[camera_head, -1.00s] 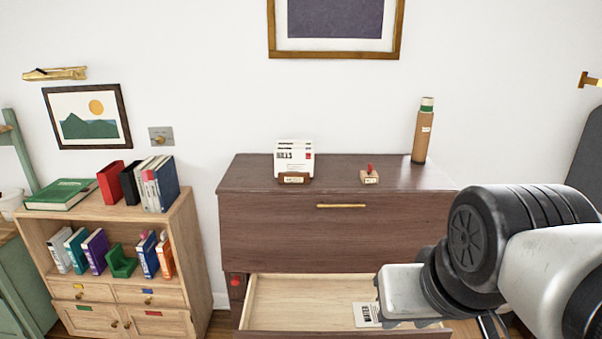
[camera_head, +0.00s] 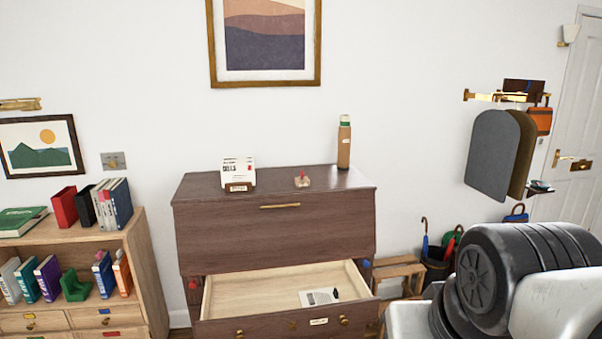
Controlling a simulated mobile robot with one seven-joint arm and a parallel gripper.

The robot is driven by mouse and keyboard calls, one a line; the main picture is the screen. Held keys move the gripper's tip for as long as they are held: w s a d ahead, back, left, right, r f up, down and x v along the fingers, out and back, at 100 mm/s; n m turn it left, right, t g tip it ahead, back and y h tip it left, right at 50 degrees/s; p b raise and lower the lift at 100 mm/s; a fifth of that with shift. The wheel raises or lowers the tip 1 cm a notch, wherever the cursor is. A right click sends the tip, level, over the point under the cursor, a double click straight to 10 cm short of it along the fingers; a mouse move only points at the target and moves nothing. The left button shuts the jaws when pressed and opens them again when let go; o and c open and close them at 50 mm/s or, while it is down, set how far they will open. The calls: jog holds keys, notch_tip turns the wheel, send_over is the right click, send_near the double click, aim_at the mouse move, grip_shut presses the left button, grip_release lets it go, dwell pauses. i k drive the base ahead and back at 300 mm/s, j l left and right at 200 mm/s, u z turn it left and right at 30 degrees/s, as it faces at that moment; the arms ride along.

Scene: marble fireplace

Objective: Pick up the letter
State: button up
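A white paper with dark print (camera_head: 320,297), which looks like a letter, lies flat in the open drawer (camera_head: 245,297) of the dark wooden dresser, toward the drawer's right side. A dark patch shows at its right end. Other white papers (camera_head: 238,171) stand in a small wooden holder on the dresser top. My gripper (camera_head: 408,320) is at the bottom right edge, right of the drawer and apart from the paper. Only its pale body shows. Its fingers are out of frame, so I cannot see whether they are open or hold anything.
A bookcase (camera_head: 140,262) stands left. A wooden stool (camera_head: 398,270) and an umbrella holder (camera_head: 437,266) stand right of the dresser.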

aim_at(238, 172)
jog(key=j+z, duration=0.1)
jog(key=z, duration=0.25)
jog(key=i+j+z, duration=0.1)
jog(key=z, duration=0.25)
jog(key=j+z, duration=0.15)
jog(key=z, duration=0.25)
jog(key=j, duration=1.7)
jog(key=i+j, duration=0.1)
jog(key=j, duration=1.6)
